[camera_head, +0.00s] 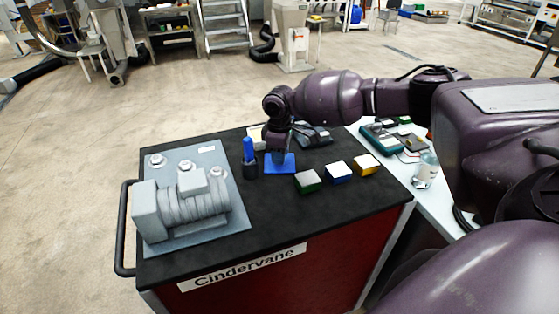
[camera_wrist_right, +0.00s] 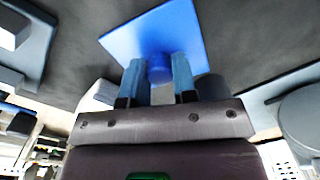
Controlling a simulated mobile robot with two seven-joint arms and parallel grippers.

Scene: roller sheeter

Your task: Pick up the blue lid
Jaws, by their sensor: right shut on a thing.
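The blue lid (camera_head: 280,164) is a flat blue square near the middle of the black cart top (camera_head: 285,212). My right gripper (camera_head: 278,156) comes down on it from above. In the right wrist view, the lid (camera_wrist_right: 155,32) has a round blue knob between the two fingers of my right gripper (camera_wrist_right: 158,74), which is shut on it. The gripper hides part of the lid in the head view. I cannot tell whether the lid rests on the cart or hangs just above it. My left gripper is not in view.
A blue-topped black cylinder (camera_head: 249,160) stands close left of the lid. A grey roller machine (camera_head: 192,205) fills the cart's left side. The front strip is clear.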

